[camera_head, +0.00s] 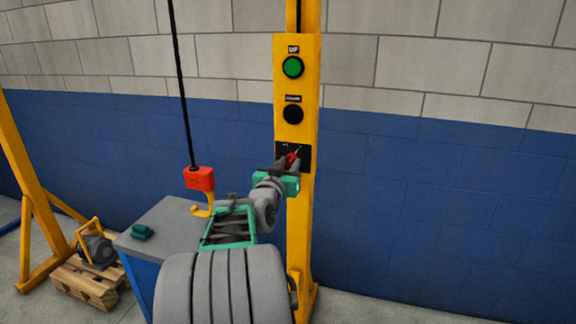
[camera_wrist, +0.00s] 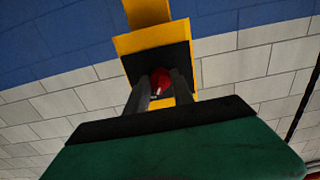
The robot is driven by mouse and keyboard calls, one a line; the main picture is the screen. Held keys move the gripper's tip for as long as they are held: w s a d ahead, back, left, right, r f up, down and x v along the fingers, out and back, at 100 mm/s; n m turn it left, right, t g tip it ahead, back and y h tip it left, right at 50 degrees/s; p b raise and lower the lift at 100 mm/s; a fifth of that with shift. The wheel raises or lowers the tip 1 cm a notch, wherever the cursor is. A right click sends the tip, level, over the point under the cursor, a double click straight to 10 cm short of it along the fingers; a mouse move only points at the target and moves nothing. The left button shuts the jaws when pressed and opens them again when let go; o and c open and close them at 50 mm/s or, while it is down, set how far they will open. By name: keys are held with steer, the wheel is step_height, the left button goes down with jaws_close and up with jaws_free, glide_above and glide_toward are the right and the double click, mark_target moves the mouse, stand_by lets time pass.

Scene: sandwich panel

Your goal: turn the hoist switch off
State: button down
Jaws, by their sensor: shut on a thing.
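The hoist switch is a red knob (camera_head: 292,159) on a black plate (camera_head: 306,157), low on the yellow panel (camera_head: 283,84). My gripper (camera_head: 290,165) is at the knob, and its fingers hide part of it. In the wrist view the red knob (camera_wrist: 160,79) sits between the two grey fingers of my gripper (camera_wrist: 161,90), which are shut on it. The black plate (camera_wrist: 183,55) shows behind it. The white marks on the plate are too small to read, and I cannot tell which way the knob points.
Above the switch are a green button (camera_head: 293,67) and a black button (camera_head: 293,114). A red hoist block (camera_head: 199,179) with a yellow hook hangs left of my arm, over a grey-topped cabinet (camera_head: 160,217). A motor on a wooden pallet (camera_head: 85,284) stands at lower left. The right side is clear.

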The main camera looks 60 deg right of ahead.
steer(key=shift+d+r, duration=0.1)
steer(key=shift+d, duration=0.05)
steer(key=n+b, duration=0.1)
steer(key=n, duration=0.4)
steer(key=shift+s+r+n+b, duration=0.1)
steer(key=shift+n+b, duration=0.2)
steer(key=shift+b, duration=0.05)
steer(key=n, duration=0.6)
steer(key=shift+r, duration=0.2)
steer(key=shift+d, duration=0.1)
steer(key=c, duration=1.3)
jaws_free()
steer(key=shift+s+d+f, duration=0.1)
steer(key=shift+f, duration=0.05)
steer(key=shift+o, duration=1.2)
steer(key=shift+f, duration=0.1)
steer(key=shift+n, duration=0.3)
